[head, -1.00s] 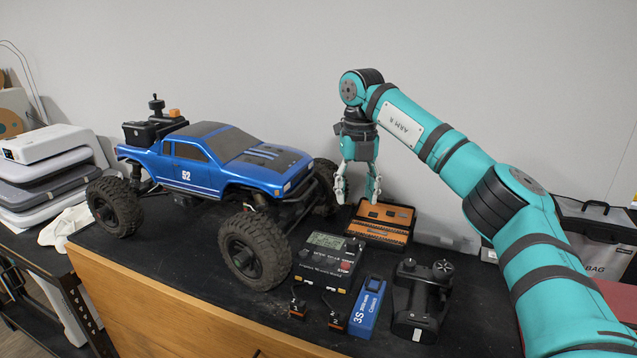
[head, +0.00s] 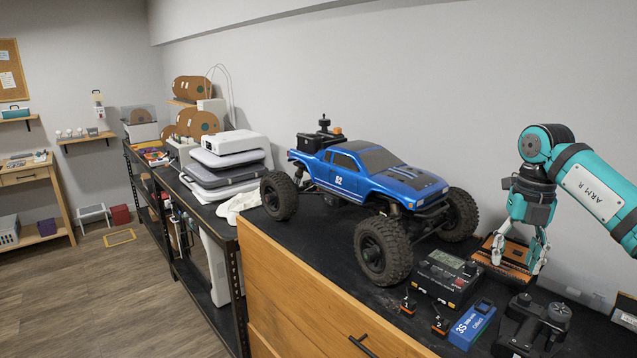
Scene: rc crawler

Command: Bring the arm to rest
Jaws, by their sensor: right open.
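My right gripper (head: 516,253) hangs at the right of the head view with its fingers pointing down. It is open and empty. Its fingertips are in front of or over the orange and black case (head: 506,262) on the black worktop; contact cannot be told. The teal right arm (head: 597,195) leaves the picture at the right edge. The blue crawler truck (head: 387,180), marked 52, stands on its wheels to the left of the gripper, apart from it. My left gripper is not in view.
A charger (head: 447,277), a blue 3S battery (head: 472,324), two small numbered items and a black transmitter (head: 532,325) lie in front of the gripper. A shelf (head: 215,220) with stacked laptop-like slabs (head: 225,165) stands left.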

